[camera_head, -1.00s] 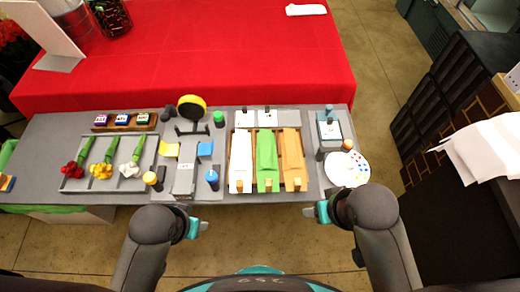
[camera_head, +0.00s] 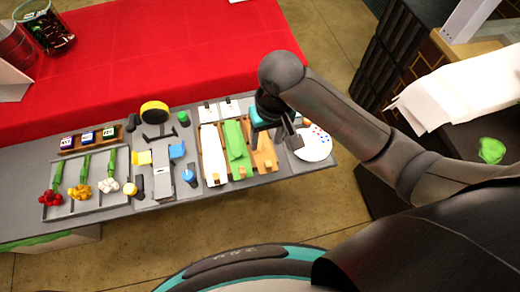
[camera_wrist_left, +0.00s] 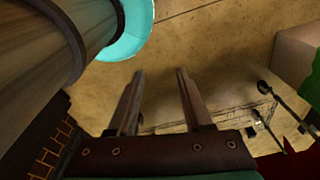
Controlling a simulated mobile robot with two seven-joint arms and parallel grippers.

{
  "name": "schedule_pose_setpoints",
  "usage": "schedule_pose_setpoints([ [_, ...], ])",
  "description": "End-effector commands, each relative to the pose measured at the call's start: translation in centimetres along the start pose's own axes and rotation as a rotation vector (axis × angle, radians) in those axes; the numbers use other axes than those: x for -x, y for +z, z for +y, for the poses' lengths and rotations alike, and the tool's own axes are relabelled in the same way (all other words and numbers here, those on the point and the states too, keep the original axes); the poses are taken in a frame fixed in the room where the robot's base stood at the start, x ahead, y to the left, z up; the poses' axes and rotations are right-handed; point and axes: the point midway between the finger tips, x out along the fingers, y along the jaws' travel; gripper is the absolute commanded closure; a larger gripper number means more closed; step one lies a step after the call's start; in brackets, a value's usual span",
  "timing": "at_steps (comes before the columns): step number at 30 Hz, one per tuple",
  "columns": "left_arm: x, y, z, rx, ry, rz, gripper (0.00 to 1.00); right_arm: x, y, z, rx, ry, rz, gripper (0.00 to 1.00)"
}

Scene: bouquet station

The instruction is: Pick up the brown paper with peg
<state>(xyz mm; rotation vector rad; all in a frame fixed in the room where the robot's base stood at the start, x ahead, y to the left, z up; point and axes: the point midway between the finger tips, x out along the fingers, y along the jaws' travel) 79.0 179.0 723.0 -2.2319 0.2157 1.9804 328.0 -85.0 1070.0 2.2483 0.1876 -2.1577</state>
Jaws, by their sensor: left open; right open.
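The brown paper with peg (camera_head: 264,160) lies at the right end of a wooden rack, right of the green paper (camera_head: 235,145) and white paper (camera_head: 213,158). In the head view my right gripper (camera_head: 281,136) is open above the brown paper's right side and hides part of it. Its exact height above the paper is unclear. My left gripper (camera_wrist_left: 159,73) shows only in the left wrist view, open and empty above the floor.
A white palette (camera_head: 314,148) with paint spots lies right of the rack. A blue-topped item (camera_head: 189,176) and a yellow-topped item (camera_head: 131,190) stand to the left. Flowers (camera_head: 80,193) lie in a tray further left. A red cloth (camera_head: 180,50) covers the table behind.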

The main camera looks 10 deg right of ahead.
Motion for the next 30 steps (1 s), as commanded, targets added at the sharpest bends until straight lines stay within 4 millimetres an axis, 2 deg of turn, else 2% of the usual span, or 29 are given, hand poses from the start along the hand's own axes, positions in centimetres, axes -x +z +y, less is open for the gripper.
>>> schedule_pose_setpoints([
  [1,-0.4,1.2,0.1,-0.002,0.001,-0.010,0.50,0.3,-0.5,0.5,-0.013,0.021,-0.007,0.43],
  [4,-0.9,3.0,0.1,-0.005,0.001,-0.020,0.50,0.5,-1.0,1.2,-0.040,0.047,-0.025,0.43],
  [11,-1.4,4.7,0.1,-0.008,0.002,-0.026,0.50,0.2,-1.3,1.9,-0.067,0.072,-0.045,0.43],
  [24,-2.5,4.8,0.1,-0.007,0.002,-0.027,0.50,-8.0,-1.0,2.4,-0.066,0.072,-0.044,0.43],
  [30,-2.6,4.8,0.1,-0.008,0.002,-0.027,0.50,-9.4,-0.9,2.5,-0.065,0.071,-0.043,0.43],
])
